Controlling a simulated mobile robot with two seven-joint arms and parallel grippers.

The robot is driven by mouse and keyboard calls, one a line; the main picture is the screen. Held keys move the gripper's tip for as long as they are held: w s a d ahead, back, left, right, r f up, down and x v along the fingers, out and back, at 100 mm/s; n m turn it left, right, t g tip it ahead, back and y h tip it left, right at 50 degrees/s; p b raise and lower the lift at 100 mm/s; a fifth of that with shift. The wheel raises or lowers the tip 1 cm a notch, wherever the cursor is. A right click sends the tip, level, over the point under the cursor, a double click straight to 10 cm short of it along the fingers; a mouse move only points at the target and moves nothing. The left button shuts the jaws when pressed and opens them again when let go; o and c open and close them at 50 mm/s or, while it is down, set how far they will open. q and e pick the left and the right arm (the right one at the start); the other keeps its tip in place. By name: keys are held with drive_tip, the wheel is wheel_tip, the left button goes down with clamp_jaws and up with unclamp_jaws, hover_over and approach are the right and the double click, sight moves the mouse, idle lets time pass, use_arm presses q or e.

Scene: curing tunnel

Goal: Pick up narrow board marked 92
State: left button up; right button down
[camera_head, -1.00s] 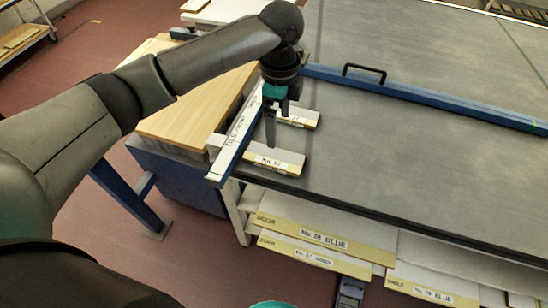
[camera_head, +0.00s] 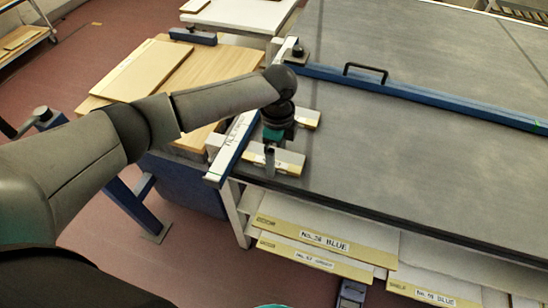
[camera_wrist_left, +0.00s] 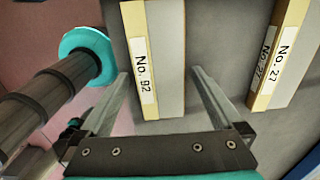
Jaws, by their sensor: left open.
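The narrow board marked 92 (camera_head: 289,161) lies near the left front corner of the grey table top. In the left wrist view this board (camera_wrist_left: 170,60) shows a cream edge with a white "No. 92" label and a pale grey top. My left gripper (camera_head: 270,161) points down at the board and hides part of it in the head view. In the left wrist view my left gripper (camera_wrist_left: 160,72) is open, with one finger on each side of the board's near end. I cannot tell whether the fingers touch it. My right gripper is not in view.
A second narrow board (camera_wrist_left: 284,50), marked 27, lies to the right in the left wrist view. A blue-and-white rail (camera_head: 232,145) runs along the table's left edge. A blue bar with a black handle (camera_head: 365,71) crosses the table. Labelled boards (camera_head: 322,238) fill shelves below.

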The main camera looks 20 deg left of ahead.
use_arm(q)
drive_tip(key=c, duration=1.3)
drive_tip(key=shift+r, duration=0.1)
